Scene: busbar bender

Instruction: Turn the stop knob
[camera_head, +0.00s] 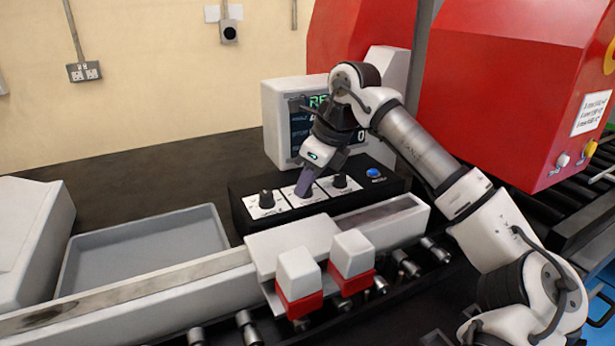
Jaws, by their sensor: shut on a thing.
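A black control box (240,205) stands behind the white rail, with three knobs on white plates and a blue button (373,173) at its right end. My gripper (304,190) points down at the middle knob and is shut on it; the fingers hide most of that knob. The left knob (266,198) and the right knob (340,181) stand clear of the gripper. The labels on the plates are too small to read. A display screen (299,131) behind the box is partly hidden by my arm.
A white rail (395,222) runs in front of the box, with two red-and-white blocks (298,275) (351,255) before it. A grey tray (140,245) lies to the left. Large red machine housings (500,90) stand at the back and right, close to my arm.

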